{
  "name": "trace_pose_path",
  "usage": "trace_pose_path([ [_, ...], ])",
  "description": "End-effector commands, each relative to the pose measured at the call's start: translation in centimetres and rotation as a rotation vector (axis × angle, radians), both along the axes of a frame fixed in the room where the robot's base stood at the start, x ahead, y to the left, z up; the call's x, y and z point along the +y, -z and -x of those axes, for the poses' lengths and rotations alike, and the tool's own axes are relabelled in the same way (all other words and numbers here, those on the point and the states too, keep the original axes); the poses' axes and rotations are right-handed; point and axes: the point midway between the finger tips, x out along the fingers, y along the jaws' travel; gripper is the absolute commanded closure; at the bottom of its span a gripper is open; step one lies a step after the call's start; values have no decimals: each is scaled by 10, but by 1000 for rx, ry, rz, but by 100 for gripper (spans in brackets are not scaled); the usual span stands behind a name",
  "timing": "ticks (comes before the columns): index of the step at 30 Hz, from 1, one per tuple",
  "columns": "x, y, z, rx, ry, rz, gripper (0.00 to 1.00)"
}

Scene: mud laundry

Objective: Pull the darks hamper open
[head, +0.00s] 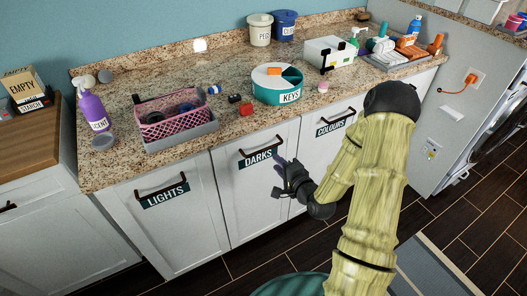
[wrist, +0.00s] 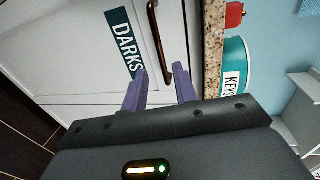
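The darks hamper (head: 245,205) is the white middle front under the counter, flush with its neighbours. It has a DARKS label (head: 258,158) and a dark bronze bar handle (head: 262,147) near its top. My gripper (head: 282,163) is in front of this panel, just below and right of the handle. In the wrist view, the two purple fingers of my gripper (wrist: 161,75) are apart with nothing held between them. The handle (wrist: 157,42) runs ahead of them, its near end close to the right fingertip. I cannot tell whether they touch.
The lights hamper (head: 165,225) is to the left and the colours hamper (head: 325,150) to the right. The granite counter (head: 225,125) above holds a pink basket (head: 170,122) and a round KEYS tub (head: 278,90). Dark floor (head: 245,262) lies in front of the hampers.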

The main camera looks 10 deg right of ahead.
Motion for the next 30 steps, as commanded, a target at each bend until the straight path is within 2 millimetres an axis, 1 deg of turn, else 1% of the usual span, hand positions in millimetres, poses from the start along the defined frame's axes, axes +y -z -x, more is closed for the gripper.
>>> trace_pose_path([
  [1, 3, 1, -9, -1, -2, 1, 72],
  [12, 31, 15, -70, 0, -14, 1, 72],
  [18, 33, 21, -96, 0, -3, 0, 72],
  [23, 32, 23, -104, 1, 2, 0, 72],
  [30, 31, 23, -104, 1, 4, 0, 72],
])
